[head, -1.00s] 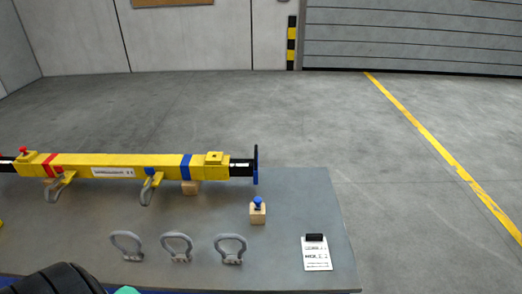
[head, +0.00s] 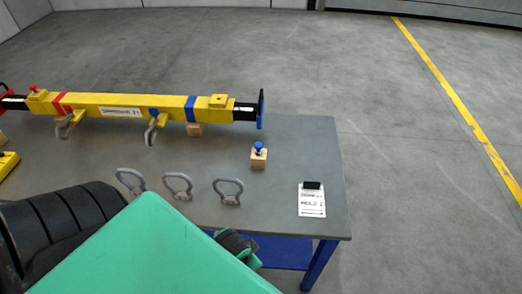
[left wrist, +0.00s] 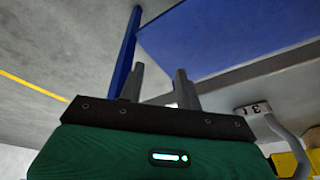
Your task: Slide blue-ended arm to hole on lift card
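A yellow spreader beam (head: 135,107) lies along the back of the table on wooden supports. Its right arm (head: 246,112) is black with a blue end plate (head: 261,109) and sticks out past a blue band. A blue-knobbed pin (head: 258,148) stands in a small wooden block. The lift card (head: 311,203) lies at the table's front right under a black clip; its hole number is too small to read surely. My left gripper (left wrist: 160,69) has its two fingers apart and nothing between them, near the table's front edge. My right gripper is out of view.
Several grey shackles stand on or hang over the grey table (head: 300,150); one (left wrist: 285,140) shows close in the left wrist view. A red-banded arm end (head: 14,101) is at far left. A blue table leg (head: 320,265) stands front right. My green arm covers the front middle.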

